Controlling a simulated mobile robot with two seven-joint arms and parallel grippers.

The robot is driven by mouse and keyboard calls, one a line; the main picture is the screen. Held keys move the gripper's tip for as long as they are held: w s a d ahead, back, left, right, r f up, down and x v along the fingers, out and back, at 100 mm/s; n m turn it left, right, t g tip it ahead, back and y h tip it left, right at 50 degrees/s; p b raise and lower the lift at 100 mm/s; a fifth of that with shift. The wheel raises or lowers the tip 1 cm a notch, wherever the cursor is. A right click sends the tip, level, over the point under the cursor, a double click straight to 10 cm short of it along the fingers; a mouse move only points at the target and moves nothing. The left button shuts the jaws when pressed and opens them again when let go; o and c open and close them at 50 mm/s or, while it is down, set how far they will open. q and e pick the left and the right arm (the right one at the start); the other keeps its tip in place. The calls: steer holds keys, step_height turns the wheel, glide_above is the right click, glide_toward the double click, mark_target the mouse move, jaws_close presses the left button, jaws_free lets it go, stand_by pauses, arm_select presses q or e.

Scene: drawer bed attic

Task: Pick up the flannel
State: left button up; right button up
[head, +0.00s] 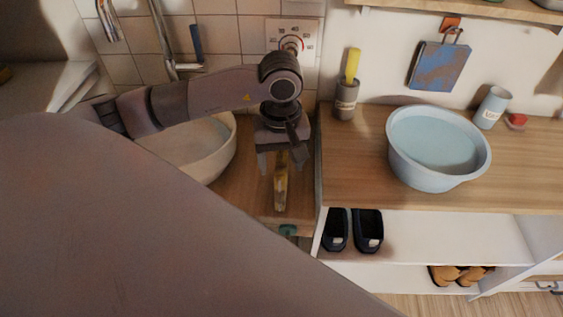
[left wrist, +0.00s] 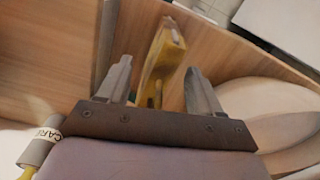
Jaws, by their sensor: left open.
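A narrow yellow and whitish thing (head: 281,190) stands out below my left gripper (head: 280,166), near the front of the wooden counter beside the basin. It may be the flannel, but I cannot tell for sure. In the left wrist view the yellow thing (left wrist: 162,58) lies between and beyond the two spread fingertips, and I cannot tell whether they touch it. My left gripper is open and points down. A blue and brown square piece (head: 439,66) hangs from a hook on the wall and could also be cloth. My right gripper is in neither view.
A cream basin (head: 205,150) stands left of my gripper. A light blue tub (head: 437,145), a grey cup (head: 346,98) with a yellow item and a labelled cup (head: 491,107) stand on the right counter (head: 350,175). Shoes (head: 368,230) sit on the shelf below.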

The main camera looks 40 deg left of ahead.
arm_select(q)
jaws_close()
steer(key=shift+r, duration=0.1)
step_height(320, 180, up, 12)
steer(key=shift+w+f, duration=0.1)
steer(key=shift+f, duration=0.1)
step_height(320, 180, up, 8)
steer(key=p, duration=0.1)
steer(key=shift+f, duration=0.25)
steer(key=c, duration=1)
jaws_free()
steer(key=shift+r, duration=0.4)
steer(key=shift+o, duration=0.2)
